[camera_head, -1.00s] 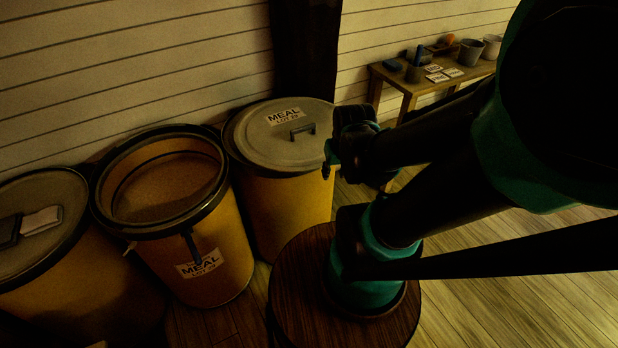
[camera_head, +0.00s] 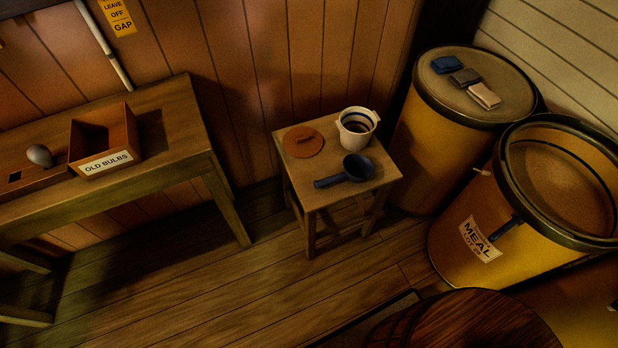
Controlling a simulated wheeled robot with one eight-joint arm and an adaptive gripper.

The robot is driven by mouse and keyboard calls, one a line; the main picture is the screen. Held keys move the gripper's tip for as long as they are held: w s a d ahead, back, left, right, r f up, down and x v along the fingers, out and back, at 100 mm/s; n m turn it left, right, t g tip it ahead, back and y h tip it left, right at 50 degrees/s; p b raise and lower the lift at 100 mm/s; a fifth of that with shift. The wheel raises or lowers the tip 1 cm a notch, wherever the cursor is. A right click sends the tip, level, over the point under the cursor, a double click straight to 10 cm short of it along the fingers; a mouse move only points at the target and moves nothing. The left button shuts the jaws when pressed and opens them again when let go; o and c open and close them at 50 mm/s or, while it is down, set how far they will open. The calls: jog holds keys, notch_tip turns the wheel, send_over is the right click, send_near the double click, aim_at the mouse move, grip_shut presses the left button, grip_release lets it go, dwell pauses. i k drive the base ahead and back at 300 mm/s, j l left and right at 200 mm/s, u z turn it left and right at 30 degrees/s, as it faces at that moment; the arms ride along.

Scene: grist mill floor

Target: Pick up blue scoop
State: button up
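The blue scoop (camera_head: 356,166) lies on a small wooden stool (camera_head: 318,192). Its round bowl is to the right and its handle points left, close to the stool's front edge. My gripper is not in view, and nothing of my arm shows now.
A white pot (camera_head: 357,126) and an orange-brown lid (camera_head: 303,141) share the stool. A closed drum (camera_head: 436,136) with folded cloths and an open meal drum (camera_head: 473,226) stand right. A wooden table (camera_head: 170,133) with an old-bulbs box (camera_head: 104,147) stands left. Floor (camera_head: 225,285) before the stool is mostly clear.

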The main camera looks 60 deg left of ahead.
aim_at(358, 167)
jog(key=u, duration=2.25)
jog(key=j+z, duration=0.1)
jog(key=z, duration=1.35)
jog(key=k+j+z, duration=0.35)
jog(key=u, duration=1.4)
jog(key=k+j, duration=0.05)
